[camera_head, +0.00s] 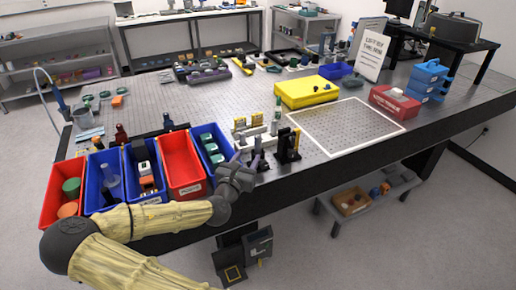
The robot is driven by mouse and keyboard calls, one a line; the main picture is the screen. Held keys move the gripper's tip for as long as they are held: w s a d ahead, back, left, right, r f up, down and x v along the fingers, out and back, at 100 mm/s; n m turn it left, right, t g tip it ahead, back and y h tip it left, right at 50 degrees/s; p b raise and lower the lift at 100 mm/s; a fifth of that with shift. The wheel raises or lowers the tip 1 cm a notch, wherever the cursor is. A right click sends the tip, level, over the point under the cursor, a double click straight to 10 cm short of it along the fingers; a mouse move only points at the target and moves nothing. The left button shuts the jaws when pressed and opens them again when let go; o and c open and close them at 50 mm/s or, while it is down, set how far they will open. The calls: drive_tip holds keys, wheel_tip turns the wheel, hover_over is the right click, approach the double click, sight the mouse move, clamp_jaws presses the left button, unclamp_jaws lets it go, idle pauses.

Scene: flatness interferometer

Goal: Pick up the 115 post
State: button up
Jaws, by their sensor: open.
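My gripper (247,157) is at the front edge of the perforated optical table (232,88), just right of the bins. Its fingers are apart and I see nothing held between them. Several small upright parts stand close behind and to the right of it. They include a slim dark post-like part (277,114) and a black upright mount (288,145). I cannot read any label that tells which one is the 115 post. The gripper and its fingers hide part of the table there.
Red and blue bins line the front left edge; one red bin (181,160) looks mostly empty. A white-framed area (345,126) to the right is clear. A low shelf (369,195) is below.

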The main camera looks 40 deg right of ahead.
sight(257, 139)
drive_tip(key=p+x, duration=0.1)
drive_tip(key=x, duration=0.6)
drive_tip(key=shift+a, duration=0.1)
drive_tip(key=p+x, duration=0.1)
drive_tip(key=x, duration=0.3)
drive_tip(key=shift+w+d+r+p, duration=0.2)
drive_tip(key=shift+w+d+p, duration=0.1)
drive_tip(key=shift+w+p, duration=0.05)
drive_tip(key=shift+w+d+f, duration=0.1)
drive_tip(key=shift+w+f, duration=0.05)
drive_tip(key=shift+w, duration=0.1)
drive_tip(key=shift+s, duration=0.1)
drive_tip(key=shift+s, duration=0.1)
clamp_jaws()
